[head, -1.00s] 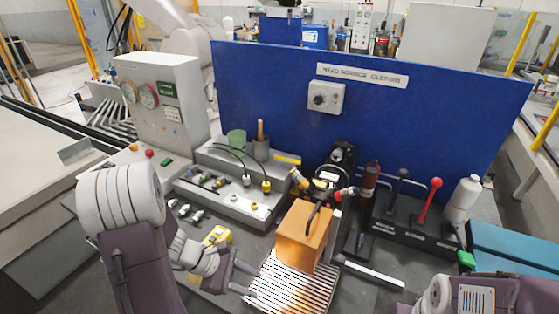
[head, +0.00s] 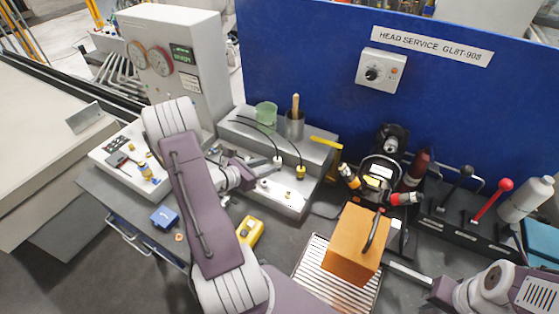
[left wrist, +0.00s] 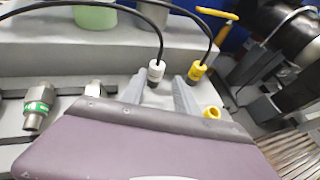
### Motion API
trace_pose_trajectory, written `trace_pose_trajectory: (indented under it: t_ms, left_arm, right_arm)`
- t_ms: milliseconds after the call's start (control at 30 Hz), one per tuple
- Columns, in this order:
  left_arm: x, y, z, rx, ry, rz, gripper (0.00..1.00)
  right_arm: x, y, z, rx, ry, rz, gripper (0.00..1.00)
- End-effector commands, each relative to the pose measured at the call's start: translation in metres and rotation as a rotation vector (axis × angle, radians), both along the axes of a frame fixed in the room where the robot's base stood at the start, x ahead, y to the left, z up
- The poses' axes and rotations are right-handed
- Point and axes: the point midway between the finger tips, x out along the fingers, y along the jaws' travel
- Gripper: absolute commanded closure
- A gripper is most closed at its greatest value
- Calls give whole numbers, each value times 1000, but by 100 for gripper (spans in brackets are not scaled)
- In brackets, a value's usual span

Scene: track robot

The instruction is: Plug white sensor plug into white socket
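The white sensor plug (head: 277,161) hangs on a black cable at the grey block on the bench. It also shows in the left wrist view (left wrist: 157,70). My left gripper (head: 262,168) is at the plug. In the left wrist view its two grey fingers (left wrist: 162,92) are apart, one on each side below the white plug, with a gap to it. A small white fitting, seemingly the white socket (head: 264,183), sits on the block's lower step just below the gripper. In the wrist view the gripper body hides that spot. My right gripper (head: 442,290) is low at the right, its fingers unclear.
A yellow plug (head: 300,172) hangs right of the white one, with a yellow socket (head: 288,195) below. Silver fittings (left wrist: 38,110) lie to the left. An orange box (head: 356,245) stands on a slatted plate to the right. A blue panel (head: 310,60) rises behind.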

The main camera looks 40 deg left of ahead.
Motion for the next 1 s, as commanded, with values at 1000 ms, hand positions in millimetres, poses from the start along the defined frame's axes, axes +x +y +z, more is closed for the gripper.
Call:
trace_pose_trajectory:
  t_ms: [1000]
  left_arm:
    - [47,-8,-22,2,1,-2,100]
  right_arm:
    - [0,0,12,0,0,0,64]
